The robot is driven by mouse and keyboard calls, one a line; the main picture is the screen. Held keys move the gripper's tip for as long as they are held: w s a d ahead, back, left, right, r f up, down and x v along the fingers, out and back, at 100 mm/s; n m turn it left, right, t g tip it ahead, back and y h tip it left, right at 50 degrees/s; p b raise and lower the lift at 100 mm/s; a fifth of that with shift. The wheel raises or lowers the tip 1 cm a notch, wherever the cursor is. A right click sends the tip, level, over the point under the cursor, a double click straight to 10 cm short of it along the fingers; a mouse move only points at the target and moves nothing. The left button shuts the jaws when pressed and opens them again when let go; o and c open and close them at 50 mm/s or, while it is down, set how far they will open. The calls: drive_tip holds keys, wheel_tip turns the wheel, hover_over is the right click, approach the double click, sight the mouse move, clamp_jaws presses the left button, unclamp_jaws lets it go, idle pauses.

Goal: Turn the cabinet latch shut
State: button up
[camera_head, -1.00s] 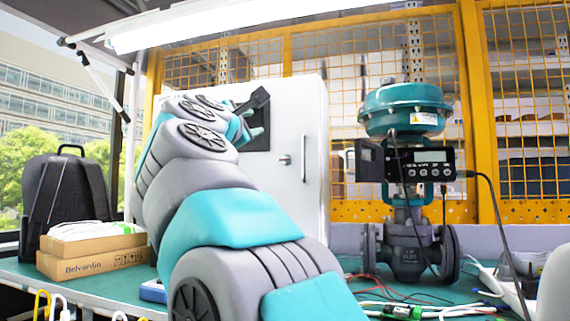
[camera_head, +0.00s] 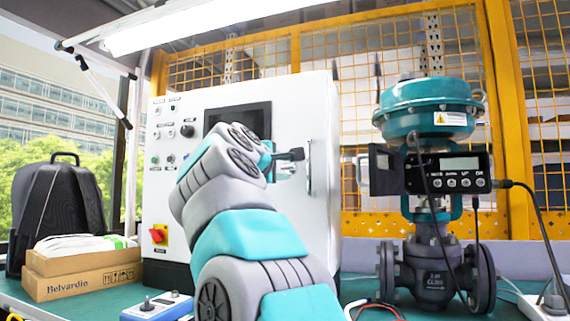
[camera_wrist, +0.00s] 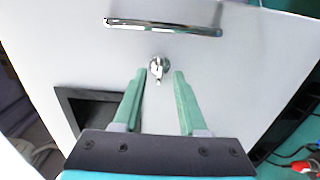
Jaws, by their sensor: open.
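The silver cabinet latch (camera_wrist: 158,68) is on the white cabinet door (camera_wrist: 100,65), with its small lever pointing roughly down in the wrist view. My gripper (camera_wrist: 160,73) is open, its two green fingers on either side of the latch near their tips. Whether the fingers touch the latch or the door cannot be told. In the head view my gripper (camera_head: 292,156) is at the front of the white cabinet (camera_head: 325,115), left of the door handle, and mostly hides the latch.
A long silver door handle (camera_wrist: 163,27) lies just beyond the latch in the wrist view. A dark screen recess (camera_wrist: 95,105) is at its left. In the head view, a valve with a teal actuator (camera_head: 428,105) stands right of the cabinet. Boxes (camera_head: 85,275) and a backpack (camera_head: 60,205) are left.

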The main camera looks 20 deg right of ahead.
drive_tip(key=shift+x, duration=0.9)
drive_tip(key=shift+c, duration=0.3)
clamp_jaws()
